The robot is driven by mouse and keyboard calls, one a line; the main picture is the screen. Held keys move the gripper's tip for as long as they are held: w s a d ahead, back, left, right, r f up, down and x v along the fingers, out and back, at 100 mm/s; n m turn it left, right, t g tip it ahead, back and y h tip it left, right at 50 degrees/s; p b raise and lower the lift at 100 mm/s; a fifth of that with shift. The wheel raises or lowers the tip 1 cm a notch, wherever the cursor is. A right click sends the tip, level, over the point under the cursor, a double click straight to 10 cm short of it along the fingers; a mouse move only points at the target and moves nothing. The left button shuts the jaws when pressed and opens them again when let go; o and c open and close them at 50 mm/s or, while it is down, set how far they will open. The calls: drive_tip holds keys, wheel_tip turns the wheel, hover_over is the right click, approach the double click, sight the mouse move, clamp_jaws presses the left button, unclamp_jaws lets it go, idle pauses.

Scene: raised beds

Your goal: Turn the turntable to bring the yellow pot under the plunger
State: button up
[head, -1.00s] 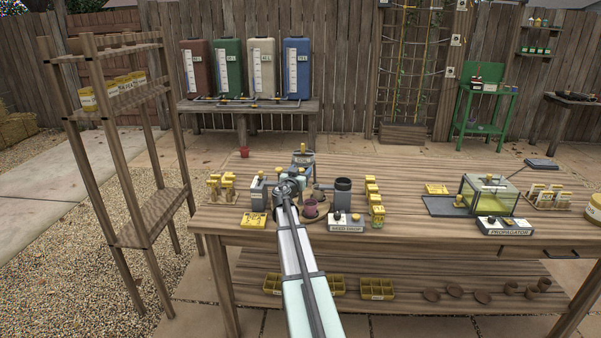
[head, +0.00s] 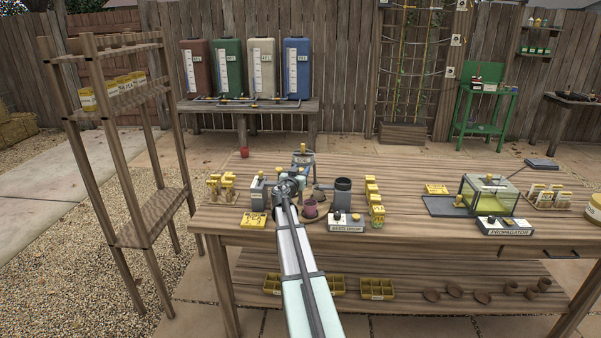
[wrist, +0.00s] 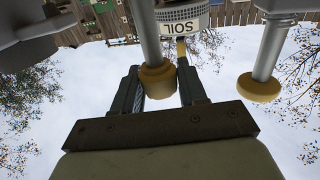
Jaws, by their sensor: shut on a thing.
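In the wrist view, which is upside down, my gripper (wrist: 158,72) has its two fingers on either side of a grey post with a yellow knob (wrist: 157,82), and is shut on it. In the head view my arm reaches over the turntable (head: 309,220), a brown disc mostly hidden behind the arm. A dark maroon pot (head: 310,208) stands on it, right of my wrist. I cannot make out a yellow pot. I cannot tell the plunger apart from the equipment around the turntable.
The container labelled SOIL (wrist: 182,14) is close by in the wrist view, with another yellow-knobbed post (wrist: 259,88) beside it. A seed-drop unit (head: 346,222) and dark cylinder (head: 343,190) stand right of the turntable.

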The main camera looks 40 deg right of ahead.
drive_tip(key=m+g+h, duration=0.1)
drive_tip(key=g, duration=0.1)
drive_tip(key=m+g, duration=0.2)
drive_tip(key=shift+w+h, duration=0.2)
drive_tip(key=shift+h, duration=0.2)
drive_tip(key=shift+s+m+g, duration=0.15)
drive_tip(key=shift+m+g, duration=0.55)
drive_tip(key=shift+g, duration=0.5)
drive_tip(key=o, duration=1)
drive_tip(key=shift+c, duration=0.2)
drive_tip(key=s+a, duration=0.2)
drive_tip(key=a, duration=1.1)
drive_tip(key=shift+a, duration=0.35)
